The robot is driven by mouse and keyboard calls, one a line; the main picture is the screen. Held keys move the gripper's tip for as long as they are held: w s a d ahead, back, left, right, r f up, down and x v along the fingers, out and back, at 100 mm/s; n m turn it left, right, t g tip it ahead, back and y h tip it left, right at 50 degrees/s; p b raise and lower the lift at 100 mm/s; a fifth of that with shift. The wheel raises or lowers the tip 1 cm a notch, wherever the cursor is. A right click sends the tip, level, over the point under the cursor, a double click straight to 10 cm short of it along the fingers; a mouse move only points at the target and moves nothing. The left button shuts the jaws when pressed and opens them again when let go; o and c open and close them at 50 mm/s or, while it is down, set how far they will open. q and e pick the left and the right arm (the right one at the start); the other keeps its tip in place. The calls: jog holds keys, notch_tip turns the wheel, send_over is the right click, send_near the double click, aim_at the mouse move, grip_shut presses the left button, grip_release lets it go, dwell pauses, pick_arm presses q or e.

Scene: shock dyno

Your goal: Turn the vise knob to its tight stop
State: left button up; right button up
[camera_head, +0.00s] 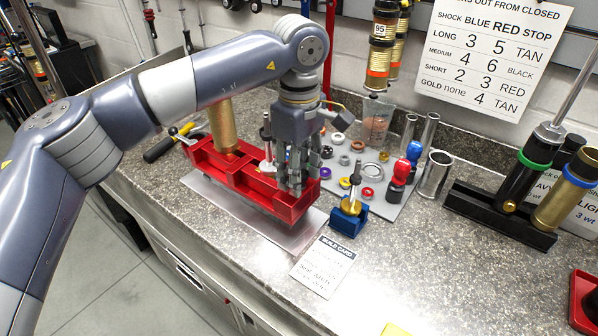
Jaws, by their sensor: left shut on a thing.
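The red vise (218,167) stands on a grey plate on the counter, left of centre. A gold cylinder (223,128) stands upright in its left part. My left gripper (293,183) points down at the vise's right end, with its fingers closed together there. It is shut on what appears to be the vise knob, which the fingers hide. I cannot tell how far the knob is turned. My right gripper is not in view.
A blue stand (348,221) with a rod is close to the right of the vise. Behind it lies a grey mat (388,209) with rings and red and blue knobbed tools. A card (323,267) lies in front. A black rack (480,213) holds cylinders at right.

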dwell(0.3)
pick_arm(q)
jog(key=o, duration=1.1)
jog(key=shift+c, duration=0.2)
jog(key=shift+r, duration=0.2)
notch_tip(320, 180, up, 12)
jog(key=shift+f, duration=0.2)
